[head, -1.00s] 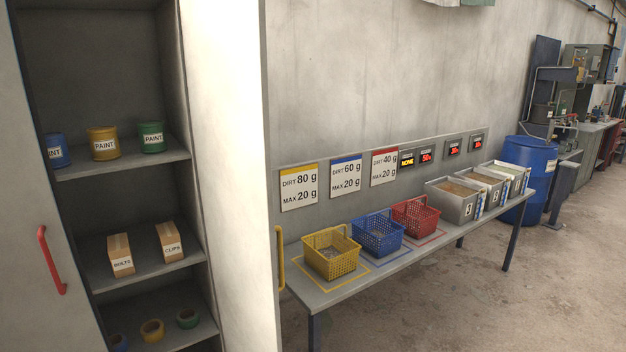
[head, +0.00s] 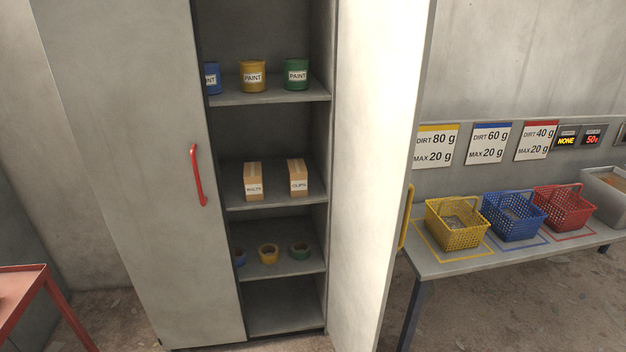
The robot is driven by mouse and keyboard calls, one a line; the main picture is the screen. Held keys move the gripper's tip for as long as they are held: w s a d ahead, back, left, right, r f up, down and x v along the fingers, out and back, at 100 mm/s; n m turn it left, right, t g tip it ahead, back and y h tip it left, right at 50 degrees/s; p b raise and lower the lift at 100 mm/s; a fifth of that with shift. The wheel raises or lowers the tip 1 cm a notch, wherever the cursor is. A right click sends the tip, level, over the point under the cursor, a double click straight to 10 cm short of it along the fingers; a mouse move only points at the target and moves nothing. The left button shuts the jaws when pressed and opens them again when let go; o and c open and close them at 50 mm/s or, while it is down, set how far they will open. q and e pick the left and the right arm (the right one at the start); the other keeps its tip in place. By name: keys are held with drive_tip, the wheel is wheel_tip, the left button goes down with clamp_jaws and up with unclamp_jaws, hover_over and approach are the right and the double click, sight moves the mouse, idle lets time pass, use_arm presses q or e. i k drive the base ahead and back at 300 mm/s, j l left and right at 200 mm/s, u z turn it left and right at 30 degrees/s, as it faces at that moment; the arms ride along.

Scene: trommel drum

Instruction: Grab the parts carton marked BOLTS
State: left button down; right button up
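The parts carton marked BOLTS (head: 253,180) is a small brown box with tape on top and a white label. It stands upright on the middle shelf (head: 275,198) of the tall grey cabinet. A similar carton marked CLIPS (head: 298,177) stands to its right, with a gap between them. The cabinet's left door (head: 130,170) is shut and hides the left part of the shelves. The right door (head: 375,170) stands open. Neither of my grippers shows in the head view.
Paint cans (head: 253,76) stand on the shelf above, and tape rolls (head: 268,254) lie on the shelf below. The left door has a red handle (head: 198,175). A bench (head: 430,265) with baskets stands right of the open door. A red cart (head: 22,290) is at lower left.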

sight(252, 173)
drive_tip(key=i+l+u, duration=0.4)
drive_tip(key=l, duration=0.2)
drive_tip(key=i+l+u, duration=0.4)
drive_tip(key=l, duration=0.3)
drive_tip(key=i+l+u, duration=0.25)
drive_tip(key=l, duration=0.65)
drive_tip(key=l+u, duration=0.3)
drive_tip(key=l, duration=0.55)
drive_tip(key=j+z, duration=0.5)
drive_tip(key=j, duration=1)
drive_tip(key=k, duration=0.05)
